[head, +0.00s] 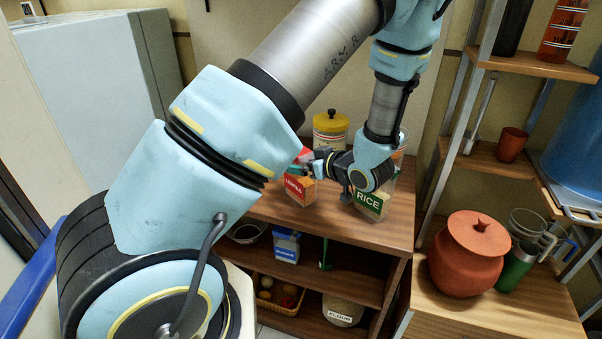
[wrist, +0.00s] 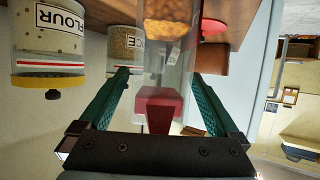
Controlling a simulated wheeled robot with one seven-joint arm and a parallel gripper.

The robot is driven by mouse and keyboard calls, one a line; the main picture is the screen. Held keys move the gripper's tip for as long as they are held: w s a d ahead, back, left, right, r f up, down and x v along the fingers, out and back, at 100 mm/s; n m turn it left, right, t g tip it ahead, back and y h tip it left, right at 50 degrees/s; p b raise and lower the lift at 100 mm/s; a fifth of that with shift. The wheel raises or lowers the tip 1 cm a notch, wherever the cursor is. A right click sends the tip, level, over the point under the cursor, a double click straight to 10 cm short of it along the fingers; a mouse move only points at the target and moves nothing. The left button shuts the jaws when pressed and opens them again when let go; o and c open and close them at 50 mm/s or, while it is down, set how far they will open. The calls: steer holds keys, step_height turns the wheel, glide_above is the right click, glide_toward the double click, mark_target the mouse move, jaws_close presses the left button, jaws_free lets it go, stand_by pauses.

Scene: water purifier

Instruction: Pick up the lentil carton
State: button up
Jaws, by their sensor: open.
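In the wrist view, my two green fingers (wrist: 158,95) are apart. A clear container with orange-brown contents (wrist: 172,40) and a dark red part (wrist: 160,107) shows between them.
The cabinet top (head: 270,207) is clear in front of the lentil carton. A clay pot (head: 468,252) stands at the right.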

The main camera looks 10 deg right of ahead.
jaws_close()
stand_by(0.8)
